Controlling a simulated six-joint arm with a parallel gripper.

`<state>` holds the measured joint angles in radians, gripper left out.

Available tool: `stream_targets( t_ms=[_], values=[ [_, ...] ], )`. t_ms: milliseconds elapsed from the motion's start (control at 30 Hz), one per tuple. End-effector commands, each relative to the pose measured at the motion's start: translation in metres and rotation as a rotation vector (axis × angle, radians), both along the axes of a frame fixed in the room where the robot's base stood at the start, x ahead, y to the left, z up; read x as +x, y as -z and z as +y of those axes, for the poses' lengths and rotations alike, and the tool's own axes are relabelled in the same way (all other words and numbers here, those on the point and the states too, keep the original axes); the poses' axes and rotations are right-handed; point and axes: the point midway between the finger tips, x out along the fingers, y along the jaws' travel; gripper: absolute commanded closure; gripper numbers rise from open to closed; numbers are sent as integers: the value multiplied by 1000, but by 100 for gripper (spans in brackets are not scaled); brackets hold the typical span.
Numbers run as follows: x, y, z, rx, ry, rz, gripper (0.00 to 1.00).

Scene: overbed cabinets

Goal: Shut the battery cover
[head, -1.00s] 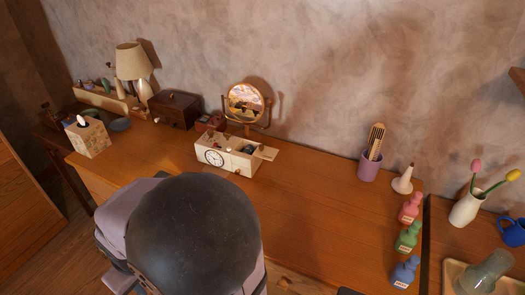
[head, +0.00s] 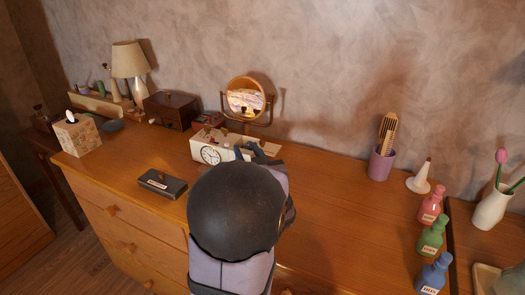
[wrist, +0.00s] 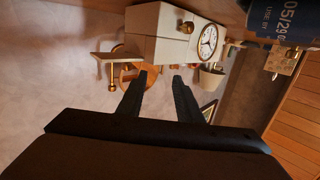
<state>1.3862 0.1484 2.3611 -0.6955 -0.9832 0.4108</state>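The cream clock box (head: 199,145) stands on the desk in front of the round mirror, its dial (head: 211,155) facing front. A pale flat panel (head: 271,149), probably the cover, sticks out at its right end, swung open. In the wrist view the box (wrist: 160,22) is at the top, with the panel (wrist: 103,58) and a brass knob (wrist: 118,48) to its left. My gripper (wrist: 160,74) is open and empty, its fingers apart, close to the box. In the head view my arm hides part of the box's right end.
A dark labelled case (head: 162,184) lies on the desk in front of the box. The mirror (head: 246,99) stands close behind, and a wooden chest (head: 170,110) is to the left. A purple cup (head: 381,164) and bottles (head: 431,204) are at the right. The desk between is clear.

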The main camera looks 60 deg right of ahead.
Motion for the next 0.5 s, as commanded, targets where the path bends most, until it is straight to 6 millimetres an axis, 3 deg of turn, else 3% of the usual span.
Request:
stream_targets(
  t_ms=[33,200,500],
  values=[
    [-16,6,-8,-14,18,-7,68],
    [-46,6,-18,-52,35,-24,68],
    [-58,5,-21,-68,39,-32,68]
  ],
)
